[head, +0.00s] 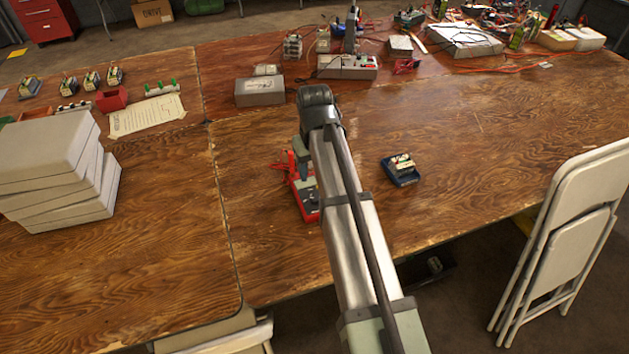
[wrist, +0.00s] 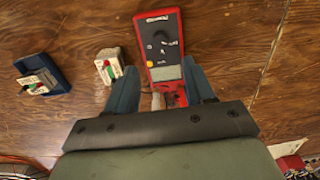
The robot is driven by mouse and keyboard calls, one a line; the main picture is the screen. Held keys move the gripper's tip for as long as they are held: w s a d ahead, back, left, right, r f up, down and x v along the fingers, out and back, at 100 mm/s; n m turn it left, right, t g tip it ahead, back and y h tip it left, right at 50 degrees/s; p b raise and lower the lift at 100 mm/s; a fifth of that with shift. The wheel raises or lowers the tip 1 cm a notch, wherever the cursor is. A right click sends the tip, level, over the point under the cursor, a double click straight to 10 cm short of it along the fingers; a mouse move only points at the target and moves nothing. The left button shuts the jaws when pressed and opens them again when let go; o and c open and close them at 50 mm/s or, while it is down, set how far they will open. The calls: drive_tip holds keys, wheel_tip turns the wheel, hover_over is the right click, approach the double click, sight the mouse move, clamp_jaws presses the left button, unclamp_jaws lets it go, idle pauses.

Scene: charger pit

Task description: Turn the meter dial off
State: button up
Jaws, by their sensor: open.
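The red multimeter (wrist: 163,57) lies face up on the wooden table in the wrist view. Its dark round dial (wrist: 160,37) sits on the upper face and its grey screen is nearer my gripper. I cannot read the dial's setting.
A blue charger (head: 400,169) stands right of my arm. A small battery-like block (wrist: 110,66) lies beside the meter in the wrist view. A grey box (head: 260,92) and power strip (head: 347,67) stand farther back. White boxes (head: 50,165) are stacked left.

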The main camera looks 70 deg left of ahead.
drive_tip(key=shift+r, duration=1.8)
